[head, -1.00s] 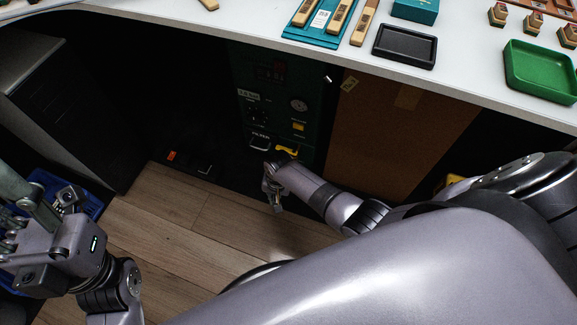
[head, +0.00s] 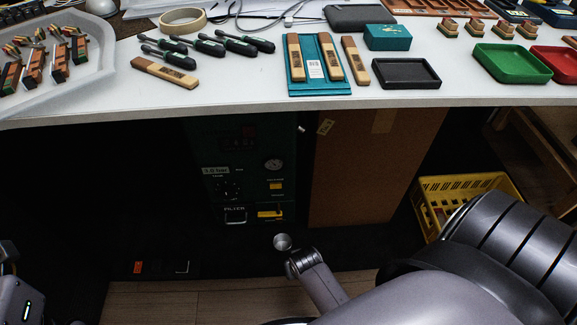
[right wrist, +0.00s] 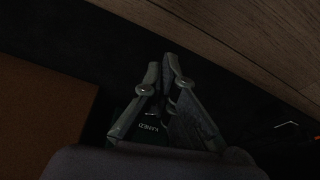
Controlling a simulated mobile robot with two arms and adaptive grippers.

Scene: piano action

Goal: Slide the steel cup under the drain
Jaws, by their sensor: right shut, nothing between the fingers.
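A yellow lever (head: 270,214) sits on the machine's lower front, just above and slightly left of the cup in the picture.
The table's front edge (head: 330,104) overhangs the machine. A brown board (head: 365,165) stands right of it, and a yellow crate (head: 470,188) farther right. Small orange-marked items (head: 138,267) lie on the dark floor at left. Wooden flooring (head: 200,300) in front is clear.

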